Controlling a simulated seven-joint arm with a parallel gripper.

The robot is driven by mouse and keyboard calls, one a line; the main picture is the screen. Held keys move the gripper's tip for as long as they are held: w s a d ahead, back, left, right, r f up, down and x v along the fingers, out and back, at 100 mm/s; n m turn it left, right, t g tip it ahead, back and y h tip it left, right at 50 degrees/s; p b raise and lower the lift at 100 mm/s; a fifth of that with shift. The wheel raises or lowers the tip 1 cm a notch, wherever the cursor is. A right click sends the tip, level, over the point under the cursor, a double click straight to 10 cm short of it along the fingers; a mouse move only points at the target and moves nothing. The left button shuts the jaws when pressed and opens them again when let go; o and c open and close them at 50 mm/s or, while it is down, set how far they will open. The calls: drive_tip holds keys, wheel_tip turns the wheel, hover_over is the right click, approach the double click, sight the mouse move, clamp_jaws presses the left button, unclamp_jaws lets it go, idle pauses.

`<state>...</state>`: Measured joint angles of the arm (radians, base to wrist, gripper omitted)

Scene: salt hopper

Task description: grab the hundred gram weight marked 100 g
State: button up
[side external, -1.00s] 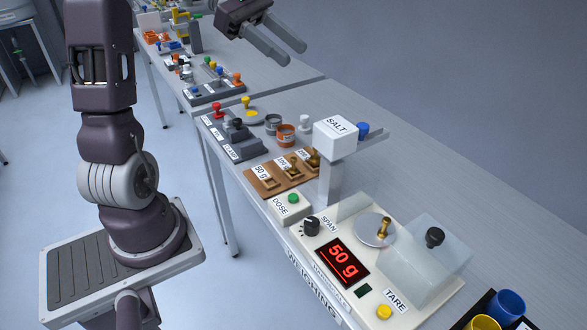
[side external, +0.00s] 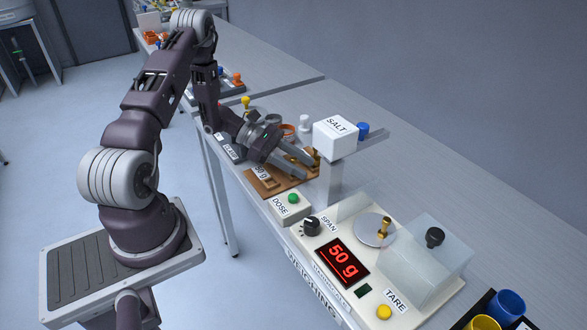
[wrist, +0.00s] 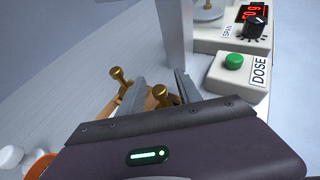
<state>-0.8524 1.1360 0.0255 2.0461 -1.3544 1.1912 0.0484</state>
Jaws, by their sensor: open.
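The wooden weight holder (side external: 263,186) stands behind the DOSE box, and its 50 g slot shows empty. In the wrist view, a brass weight (wrist: 161,95) stands between my open fingers; by its place in the row it is the 100 g weight. In the side view my gripper hides it and its label. My gripper (side external: 311,171) is low over the holder, also seen in the wrist view (wrist: 160,88); contact with the weight cannot be told. The brass 200 g weight (wrist: 120,76) stands outside the left finger, partly visible in the side view (side external: 316,154).
The SALT hopper (side external: 336,138) and its post stand close beyond my fingertips. The DOSE box (side external: 290,206) is near the holder. A brass weight (side external: 384,226) sits on the scale pan, and the display (side external: 342,262) reads 50 g. An orange cup (wrist: 42,166) is close behind.

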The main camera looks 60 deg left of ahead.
drive_tip(key=shift+w+d+f, duration=0.2)
drive_tip(key=shift+w+d, duration=0.1)
drive_tip(key=shift+d, duration=0.1)
clamp_jaws()
